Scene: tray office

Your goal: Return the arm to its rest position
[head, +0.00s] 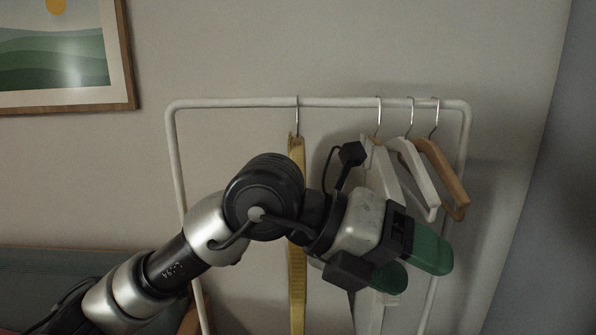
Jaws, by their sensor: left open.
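My left arm reaches in from the lower left in the head view. Its gripper (412,268) is open, with two green fingers apart and nothing seen between them. The gripper is in front of the right half of a white clothes rack, pointing to the lower right. My arm hides part of the rack and of what hangs on it. My right gripper is not in view.
A framed picture (60,60) hangs upper left. A grey-green surface (60,275) is at lower left.

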